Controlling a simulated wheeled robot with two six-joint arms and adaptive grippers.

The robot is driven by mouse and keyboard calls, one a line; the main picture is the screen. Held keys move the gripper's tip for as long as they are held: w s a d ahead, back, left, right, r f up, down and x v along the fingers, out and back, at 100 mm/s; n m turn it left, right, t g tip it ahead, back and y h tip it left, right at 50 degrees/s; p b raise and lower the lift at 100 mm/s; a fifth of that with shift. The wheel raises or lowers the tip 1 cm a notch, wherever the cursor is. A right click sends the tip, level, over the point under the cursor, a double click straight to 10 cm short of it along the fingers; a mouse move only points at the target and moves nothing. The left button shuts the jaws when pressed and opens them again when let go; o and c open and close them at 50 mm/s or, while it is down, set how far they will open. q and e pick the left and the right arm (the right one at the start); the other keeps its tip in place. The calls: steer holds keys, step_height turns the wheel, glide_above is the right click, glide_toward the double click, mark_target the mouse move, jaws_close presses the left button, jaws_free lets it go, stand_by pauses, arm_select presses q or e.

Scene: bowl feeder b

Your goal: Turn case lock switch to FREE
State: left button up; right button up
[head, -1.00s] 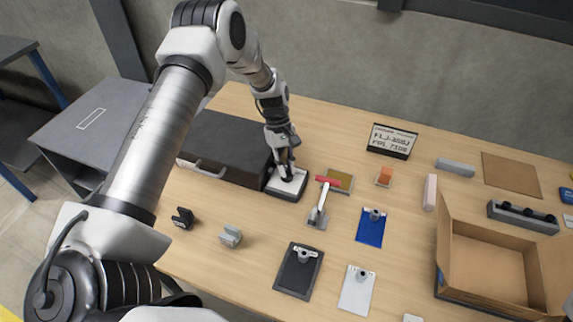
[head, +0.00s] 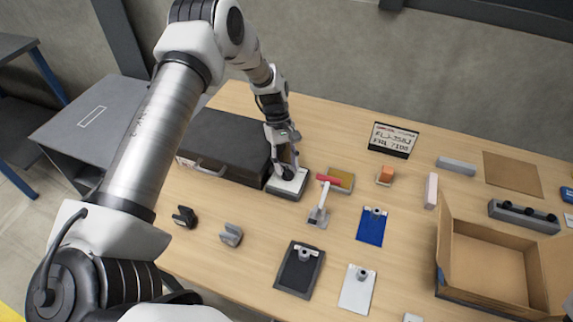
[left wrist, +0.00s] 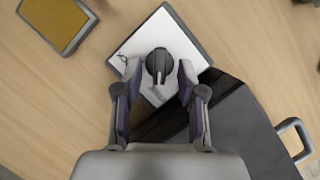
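The lock switch is a round black knob (left wrist: 158,62) with a pale pointer mark, on a white-topped plate (left wrist: 190,47) with a dark base. In the head view the plate (head: 288,187) sits against the right end of the black case (head: 225,147), and the knob (head: 288,174) shows below the fingers. My left gripper (left wrist: 159,76) is open, with one finger on each side of the knob and small gaps visible in the left wrist view. In the head view the left gripper (head: 287,164) is just above the knob. No FREE marking is readable. My right gripper is out of view.
A red-handled lever clamp (head: 320,204) and a yellow-topped pad (head: 341,180) stand close to the right of the plate. A display sign (head: 392,140) is behind. Clipboard-like plates and an open cardboard box (head: 488,262) lie farther right.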

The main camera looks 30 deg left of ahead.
arm_select(q)
steer(key=v, duration=1.1)
steer(key=shift+r, duration=0.1)
